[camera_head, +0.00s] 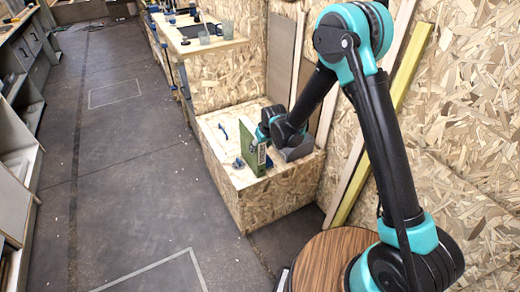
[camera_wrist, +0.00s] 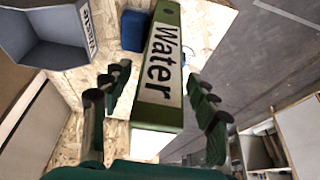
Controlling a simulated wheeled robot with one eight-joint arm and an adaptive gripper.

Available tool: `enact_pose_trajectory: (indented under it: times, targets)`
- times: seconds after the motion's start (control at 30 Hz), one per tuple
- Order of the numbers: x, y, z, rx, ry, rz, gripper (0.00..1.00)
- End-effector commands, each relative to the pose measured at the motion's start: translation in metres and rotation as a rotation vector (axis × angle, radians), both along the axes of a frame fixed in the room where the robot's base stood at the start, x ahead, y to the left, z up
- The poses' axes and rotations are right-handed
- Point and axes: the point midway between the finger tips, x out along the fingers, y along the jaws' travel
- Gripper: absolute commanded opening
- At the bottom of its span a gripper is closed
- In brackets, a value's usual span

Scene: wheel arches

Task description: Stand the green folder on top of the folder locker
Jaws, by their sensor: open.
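The green folder (camera_head: 251,148) stands upright on the low chipboard box, which looks like the folder locker (camera_head: 265,205). Its spine, labelled "Water", faces my wrist camera, where the folder (camera_wrist: 158,75) fills the middle. My gripper (camera_wrist: 157,74) is open, with one finger on each side of the folder's spine and visible gaps on both sides. In the head view my gripper (camera_head: 262,136) is at the folder's right side. The folder's lower end is partly hidden in both views.
A small blue object (camera_wrist: 133,30) is close to the folder. A chipboard wall (camera_head: 460,110) rises on the right. The floor (camera_head: 130,170) on the left is clear.

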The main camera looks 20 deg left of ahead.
Motion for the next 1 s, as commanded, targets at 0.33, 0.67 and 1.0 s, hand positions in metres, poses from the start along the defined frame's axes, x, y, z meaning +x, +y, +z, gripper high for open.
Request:
enact_pose_trajectory:
  times: [0.33,0.67,1.0]
  targets:
    - [-0.015,-0.017,0.055,0.000,0.000,0.000,0.59]
    - [-0.024,-0.028,0.089,0.000,0.000,0.000,0.59]
    - [-0.025,-0.032,0.094,0.000,0.000,-0.003,0.59]
